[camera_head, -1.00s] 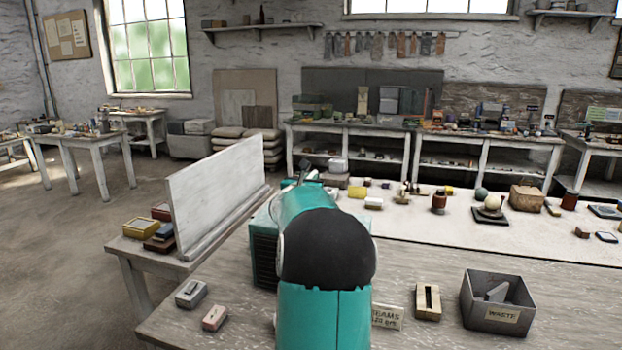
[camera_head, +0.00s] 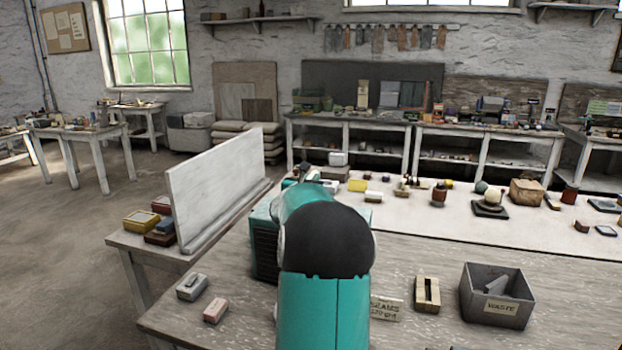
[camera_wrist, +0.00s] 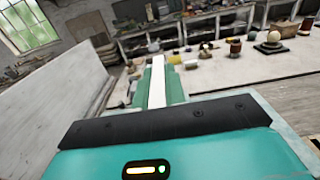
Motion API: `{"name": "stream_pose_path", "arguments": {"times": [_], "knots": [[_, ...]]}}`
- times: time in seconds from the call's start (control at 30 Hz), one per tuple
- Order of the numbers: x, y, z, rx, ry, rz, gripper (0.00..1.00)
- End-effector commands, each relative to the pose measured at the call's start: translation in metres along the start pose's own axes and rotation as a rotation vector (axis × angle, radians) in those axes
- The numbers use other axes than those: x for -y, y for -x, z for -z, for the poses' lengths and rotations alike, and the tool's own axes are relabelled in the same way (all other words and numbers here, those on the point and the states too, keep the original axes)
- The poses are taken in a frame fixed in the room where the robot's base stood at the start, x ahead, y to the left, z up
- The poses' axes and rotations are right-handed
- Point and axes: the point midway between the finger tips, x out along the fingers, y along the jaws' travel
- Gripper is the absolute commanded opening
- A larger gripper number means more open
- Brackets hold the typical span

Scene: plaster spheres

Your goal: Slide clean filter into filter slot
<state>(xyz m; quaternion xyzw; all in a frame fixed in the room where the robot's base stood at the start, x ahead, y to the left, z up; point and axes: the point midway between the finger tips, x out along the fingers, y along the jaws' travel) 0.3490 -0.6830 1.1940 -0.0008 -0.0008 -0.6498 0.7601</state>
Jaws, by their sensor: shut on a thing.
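In the wrist view my gripper (camera_wrist: 157,88) is shut on a white, flat piece seen edge-on, which I take to be the clean filter (camera_wrist: 157,72). Green finger pads lie along both its sides. In the head view my teal and black arm hides most of the gripper and filter. A teal box with dark slats (camera_head: 264,248) stands on the bench just left of and behind my arm. A pale teal edge, perhaps this box, shows at the right in the wrist view (camera_wrist: 272,118). I cannot see a filter slot or whether the filter touches the box.
A tall white board (camera_head: 215,190) stands left of the box. Small blocks (camera_head: 192,287) lie at the near left. A grey waste bin (camera_head: 497,297), a slotted wooden block (camera_head: 427,294) and a label card (camera_head: 387,309) are at the right. Bench space between card and board is mostly covered by my arm.

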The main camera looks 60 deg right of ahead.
Motion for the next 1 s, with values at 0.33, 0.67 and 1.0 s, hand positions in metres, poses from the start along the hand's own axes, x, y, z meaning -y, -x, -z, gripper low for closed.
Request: {"name": "stream_pose_path", "arguments": {"times": [0.33, 0.67, 1.0], "knots": [[0.000, 0.000, 0.008, -0.001, 0.000, 0.000, 0.00], [0.000, 0.000, 0.016, -0.001, 0.000, 0.000, 0.00], [0.000, 0.000, 0.018, 0.000, 0.000, 0.000, 0.38]]}}
